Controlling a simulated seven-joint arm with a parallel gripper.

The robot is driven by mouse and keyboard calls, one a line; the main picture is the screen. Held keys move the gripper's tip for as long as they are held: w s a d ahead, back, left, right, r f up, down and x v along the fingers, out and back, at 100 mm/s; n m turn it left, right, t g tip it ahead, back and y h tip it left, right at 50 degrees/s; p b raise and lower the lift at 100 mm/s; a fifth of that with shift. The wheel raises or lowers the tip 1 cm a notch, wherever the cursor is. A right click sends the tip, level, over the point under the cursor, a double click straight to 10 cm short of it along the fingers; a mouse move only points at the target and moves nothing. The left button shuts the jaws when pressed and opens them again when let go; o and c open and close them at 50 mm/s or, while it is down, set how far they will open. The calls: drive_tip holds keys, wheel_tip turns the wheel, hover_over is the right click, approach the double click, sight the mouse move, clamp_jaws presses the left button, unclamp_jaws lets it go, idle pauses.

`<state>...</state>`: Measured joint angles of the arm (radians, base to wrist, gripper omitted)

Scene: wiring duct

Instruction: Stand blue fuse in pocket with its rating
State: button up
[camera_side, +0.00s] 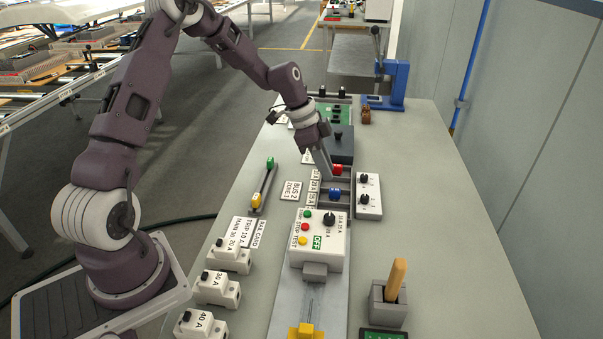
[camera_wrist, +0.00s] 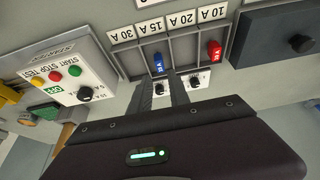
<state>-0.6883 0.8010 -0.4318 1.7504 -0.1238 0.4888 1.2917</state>
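The blue fuse (camera_wrist: 158,62) stands in a slot of the grey duct, seemingly the one by the 15 A label (camera_wrist: 150,28). The side view shows the blue fuse (camera_side: 335,192) nearer the camera than the red fuse (camera_side: 338,169). In the wrist view the red fuse (camera_wrist: 214,50) is by the 10 A label (camera_wrist: 210,12). The rating on the blue fuse is too small to read. My gripper (camera_wrist: 162,82) has its fingers apart with nothing between them, just short of the blue fuse in the wrist view. In the side view my gripper (camera_side: 326,170) is beside the red fuse.
A START STOP TEST box (camera_side: 318,240) stands at the near end of the duct. A dark box (camera_side: 341,145) is behind, and a white two-knob box (camera_side: 368,195) is to the right. A wooden-handled tool in a holder (camera_side: 388,305) stands near right. The table's right side is mostly clear.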

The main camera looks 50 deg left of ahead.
drive_tip(key=s+d+r+n+y, duration=0.1)
drive_tip(key=s+d+r+y, duration=0.1)
drive_tip(key=s+d+r, duration=0.35)
drive_tip(key=s+d+r+n+y, duration=0.1)
drive_tip(key=s+d+r+n, duration=0.1)
drive_tip(key=s+r, duration=0.55)
drive_tip(key=s+d+r+n+t, duration=0.1)
drive_tip(key=s+r+n, duration=0.2)
drive_tip(key=s, duration=0.6)
drive_tip(key=s+d+r+n+t, duration=0.1)
drive_tip(key=s+d+r+n, duration=0.1)
drive_tip(key=s, duration=0.8)
drive_tip(key=shift+d+r+n, duration=0.3)
drive_tip(key=shift+r+n, duration=0.2)
drive_tip(key=shift+r, duration=0.2)
